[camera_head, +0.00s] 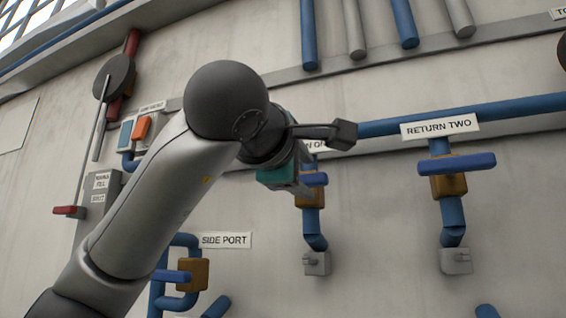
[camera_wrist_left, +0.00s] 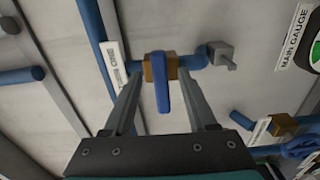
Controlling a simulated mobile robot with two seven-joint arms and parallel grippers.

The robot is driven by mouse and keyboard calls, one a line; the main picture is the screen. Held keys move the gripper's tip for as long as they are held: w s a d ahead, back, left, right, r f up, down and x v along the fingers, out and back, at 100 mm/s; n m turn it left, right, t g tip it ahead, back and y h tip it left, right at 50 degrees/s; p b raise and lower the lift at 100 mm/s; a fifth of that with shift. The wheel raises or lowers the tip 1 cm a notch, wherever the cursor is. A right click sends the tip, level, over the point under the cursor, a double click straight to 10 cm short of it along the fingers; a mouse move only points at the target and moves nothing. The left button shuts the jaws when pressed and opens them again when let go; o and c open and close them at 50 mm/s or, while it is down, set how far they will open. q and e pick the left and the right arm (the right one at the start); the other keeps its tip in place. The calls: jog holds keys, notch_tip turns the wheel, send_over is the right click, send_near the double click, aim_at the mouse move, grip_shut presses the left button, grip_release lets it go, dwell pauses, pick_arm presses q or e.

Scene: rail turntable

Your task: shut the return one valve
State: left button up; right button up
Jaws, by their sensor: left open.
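The return one valve has a brass body (camera_head: 310,197) on a vertical blue pipe in the head view, behind my left gripper. Its blue handle (camera_head: 316,179) lies across the pipe, partly hidden. Its label (camera_head: 318,146) is mostly covered. My left gripper (camera_head: 322,162) is open in front of the valve. In the left wrist view, the blue handle (camera_wrist_left: 162,96) stands crosswise to its pipe, over the brass body (camera_wrist_left: 158,67). The fingers of the left gripper (camera_wrist_left: 161,84) flank the handle, with gaps on both sides. My right gripper is not in view.
The return two valve (camera_head: 449,186) sits to the right, its blue handle crosswise. The side port valve (camera_head: 191,275) is lower left, close to my arm. A blue header pipe (camera_head: 400,122) runs above. A main gauge (camera_wrist_left: 316,52) shows in the left wrist view.

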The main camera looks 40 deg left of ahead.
pick_arm(q)
jog(key=b+v, duration=0.2)
jog(key=v, duration=0.8)
jog(key=shift+s+d, duration=0.2)
jog(key=shift+s, duration=0.15)
